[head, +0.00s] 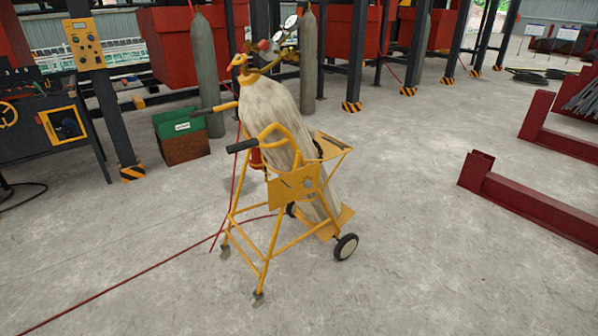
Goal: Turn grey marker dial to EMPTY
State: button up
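A yellow wheeled cart (266,250) stands in the middle of the floor and carries a tilted, worn beige gas cylinder (268,105). A yellow plate (288,190) is fixed on the cart's near side. A small grey round part (308,183), which looks like the grey marker dial, sits towards the plate's right end. It is too small to read any lettering or its setting. My gripper is not in view.
A red hose (150,268) runs along the floor to the cart. A green box (181,122) on a brown one, a workbench (48,130) and dark posts stand behind and left. Red beams (530,202) lie at right. Floor around the cart's front and right is clear.

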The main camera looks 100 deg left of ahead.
aim_at(308, 184)
jog(key=u, duration=2.65)
jog(key=i+z, duration=0.3)
jog(key=i, duration=1.4)
